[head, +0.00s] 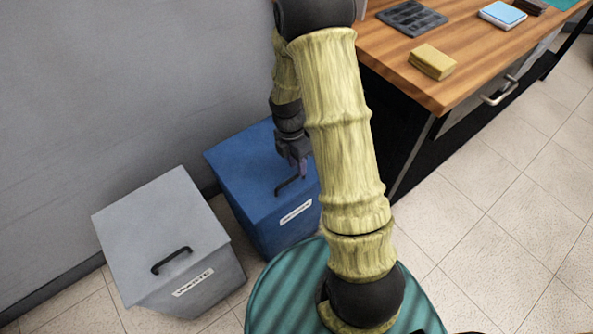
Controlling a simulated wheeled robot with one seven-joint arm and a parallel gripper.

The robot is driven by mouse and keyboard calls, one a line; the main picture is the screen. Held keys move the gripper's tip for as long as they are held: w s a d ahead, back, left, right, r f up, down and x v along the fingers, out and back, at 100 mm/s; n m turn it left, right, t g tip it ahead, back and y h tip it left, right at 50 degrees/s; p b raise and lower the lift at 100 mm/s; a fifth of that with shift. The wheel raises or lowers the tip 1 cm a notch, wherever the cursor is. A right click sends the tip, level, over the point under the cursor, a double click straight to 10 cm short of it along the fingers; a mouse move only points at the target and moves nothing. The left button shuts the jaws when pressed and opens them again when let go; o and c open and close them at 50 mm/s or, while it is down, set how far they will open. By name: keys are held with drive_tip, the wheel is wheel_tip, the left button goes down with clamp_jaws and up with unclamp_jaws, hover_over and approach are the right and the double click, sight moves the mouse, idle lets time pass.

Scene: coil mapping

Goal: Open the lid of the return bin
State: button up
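Two lidded bins stand on the floor by the wall in the head view. The blue bin (255,211) has a black handle (288,186) near the front edge of its lid and a white label on its front. The grey bin (165,232) to its left has a similar black handle (171,260) and label.
A wooden workbench (450,75) stands at the right, with a yellow block (432,61), a dark tray (412,18) and a blue-topped box (502,14). Its drawer handle (499,91) sticks out. Tiled floor (480,245) is free at the lower right.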

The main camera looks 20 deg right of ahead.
drive_tip(key=shift+s+f, duration=0.25)
drive_tip(key=shift+f, duration=0.9)
drive_tip(key=shift+c, duration=0.2)
clamp_jaws()
drive_tip(key=shift+w+r, duration=0.1)
drive_tip(key=shift+r, duration=0.15)
